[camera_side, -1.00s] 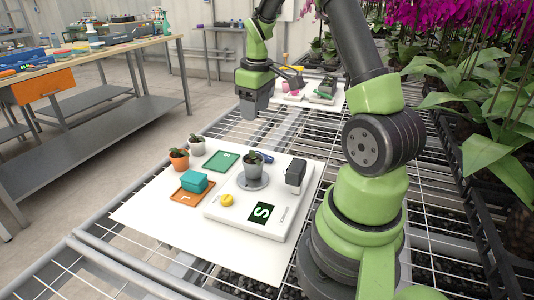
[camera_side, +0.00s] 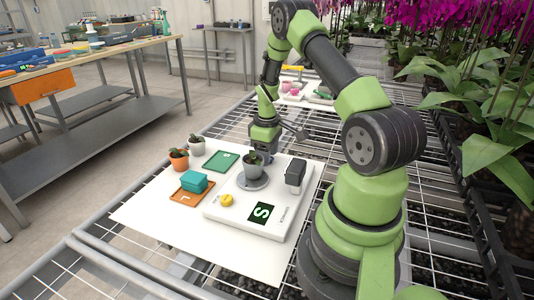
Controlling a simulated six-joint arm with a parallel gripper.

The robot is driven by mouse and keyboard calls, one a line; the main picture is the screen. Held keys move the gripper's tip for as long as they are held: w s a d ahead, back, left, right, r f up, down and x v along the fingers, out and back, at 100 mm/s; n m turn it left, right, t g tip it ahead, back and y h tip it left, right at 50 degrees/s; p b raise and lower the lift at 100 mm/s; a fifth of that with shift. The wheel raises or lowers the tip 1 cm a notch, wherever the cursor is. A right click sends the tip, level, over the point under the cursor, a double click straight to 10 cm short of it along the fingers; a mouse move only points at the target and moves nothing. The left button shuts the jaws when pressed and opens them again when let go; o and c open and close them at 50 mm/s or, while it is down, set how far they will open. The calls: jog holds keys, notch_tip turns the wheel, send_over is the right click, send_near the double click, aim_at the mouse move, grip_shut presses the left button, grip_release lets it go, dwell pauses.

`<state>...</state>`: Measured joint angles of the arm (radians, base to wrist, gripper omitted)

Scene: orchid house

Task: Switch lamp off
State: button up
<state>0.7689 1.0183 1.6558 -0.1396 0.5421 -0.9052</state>
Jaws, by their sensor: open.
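A white raised panel (camera_side: 222,213) lies on the white sheet, with a round yellow knob-like piece (camera_side: 227,199) at its front left. A dark green square with a white S (camera_side: 264,212) and small unreadable lettering are on its front right. An upright grey and white block (camera_side: 295,174) stands at its back right. I cannot tell which of these is the lamp or its switch, and no glow shows. My gripper (camera_side: 264,152) points down over the back of the panel, just behind a potted plant. It is open, its tips partly hidden by the plant.
The grey pot (camera_side: 254,170) with a seedling stands on a round grey saucer (camera_side: 244,182) on the panel.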

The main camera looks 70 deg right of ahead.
jog(key=shift+f, duration=0.1)
jog(key=c, duration=0.9)
jog(key=shift+w+g, duration=0.25)
jog(key=shift+g, duration=1)
jog(key=shift+w+g, duration=0.2)
jog(key=shift+g, duration=1.05)
jog(key=shift+c, duration=0.2)
jog(key=o, duration=0.9)
jog(key=shift+o, duration=0.2)
jog(key=shift+r, duration=0.2)
jog(key=v, duration=1)
